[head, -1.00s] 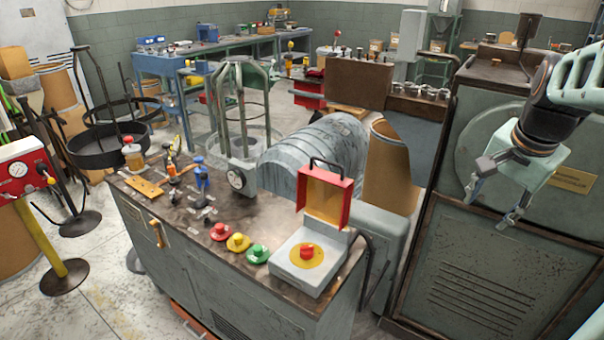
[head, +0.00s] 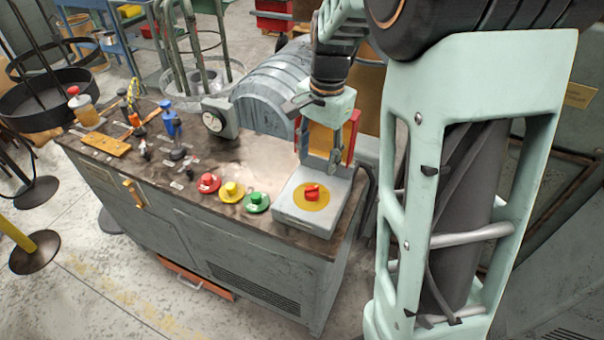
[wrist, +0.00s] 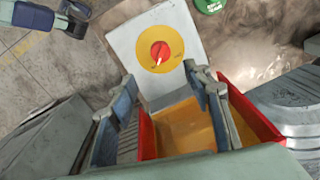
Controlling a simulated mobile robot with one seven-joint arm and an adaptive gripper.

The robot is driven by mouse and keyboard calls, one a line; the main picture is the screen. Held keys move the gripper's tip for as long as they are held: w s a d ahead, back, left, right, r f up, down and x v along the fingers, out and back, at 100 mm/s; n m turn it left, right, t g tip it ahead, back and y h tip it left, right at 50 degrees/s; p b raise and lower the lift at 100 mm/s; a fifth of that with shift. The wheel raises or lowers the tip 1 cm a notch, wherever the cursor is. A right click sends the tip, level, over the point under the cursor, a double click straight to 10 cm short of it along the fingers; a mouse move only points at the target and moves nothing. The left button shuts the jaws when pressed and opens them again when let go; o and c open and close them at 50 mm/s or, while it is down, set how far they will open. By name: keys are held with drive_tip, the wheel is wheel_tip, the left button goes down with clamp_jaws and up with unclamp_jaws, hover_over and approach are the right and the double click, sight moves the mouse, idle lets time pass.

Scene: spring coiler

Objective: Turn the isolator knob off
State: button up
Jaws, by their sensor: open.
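The isolator knob (head: 312,192) is red with a white pointer mark. It sits on a yellow disc on the top of a light grey box (head: 290,214). My gripper (head: 334,166) is open and empty, above and behind the knob, in front of the raised cover. In the wrist view its fingertips (wrist: 160,75) are apart, on either side below the knob.
Red (head: 208,183), yellow (head: 231,191) and green (head: 256,202) buttons sit left of the box on the bench top (head: 150,160). A dial gauge (head: 213,121) and a ribbed grey housing (head: 275,85) stand behind. A blue-handled tool (head: 172,125) is further left.

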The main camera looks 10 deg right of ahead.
sight(313, 188)
drive_tip(key=f, duration=0.7)
drive_tip(key=f+b, duration=0.1)
drive_tip(key=f, duration=0.3)
drive_tip(key=shift+w+a, duration=0.3)
drive_tip(key=shift+a, duration=0.05)
drive_tip(key=shift+r, duration=0.1)
drive_tip(key=c, duration=1.2)
drive_tip(key=shift+o, duration=0.2)
